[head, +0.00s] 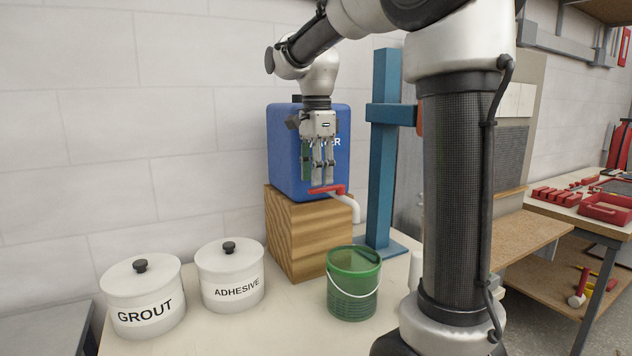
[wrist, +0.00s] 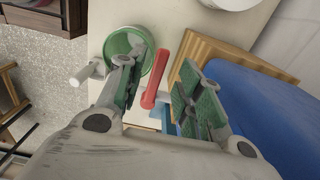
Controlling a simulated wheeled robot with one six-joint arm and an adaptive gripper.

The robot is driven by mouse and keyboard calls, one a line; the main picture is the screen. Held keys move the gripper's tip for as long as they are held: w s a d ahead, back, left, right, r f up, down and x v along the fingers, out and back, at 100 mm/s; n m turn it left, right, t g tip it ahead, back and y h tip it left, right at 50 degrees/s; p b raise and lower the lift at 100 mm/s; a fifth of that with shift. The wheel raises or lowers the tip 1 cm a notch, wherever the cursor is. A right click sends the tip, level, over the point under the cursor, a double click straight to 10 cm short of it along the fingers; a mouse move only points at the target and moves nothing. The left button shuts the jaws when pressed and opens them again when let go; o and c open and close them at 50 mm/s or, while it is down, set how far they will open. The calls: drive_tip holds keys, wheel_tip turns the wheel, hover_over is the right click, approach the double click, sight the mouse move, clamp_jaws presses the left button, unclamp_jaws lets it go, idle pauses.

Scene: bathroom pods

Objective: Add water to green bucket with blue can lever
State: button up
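The blue water can (head: 290,150) stands on a wooden block (head: 300,235). Its red lever (head: 327,189) sits low on its front, above a white spout (head: 347,205). The green bucket (head: 353,295), with a white handle, stands upright on the table below the spout. My gripper (head: 319,182) points down right above the lever. In the wrist view its fingers are apart, with the red lever (wrist: 156,70) between them and gaps visible on both sides. The bucket (wrist: 138,32) lies beyond the left finger and the blue can (wrist: 265,105) behind the right one. The bucket's water level is unclear.
Two white lidded pots, GROUT (head: 143,295) and ADHESIVE (head: 230,275), stand on the table left of the block. A second bench (head: 575,212) with red parts is at far right.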

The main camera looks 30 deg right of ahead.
sight(327, 191)
drive_tip(key=shift+f, duration=1.2)
drive_tip(key=shift+c, duration=0.4)
clamp_jaws()
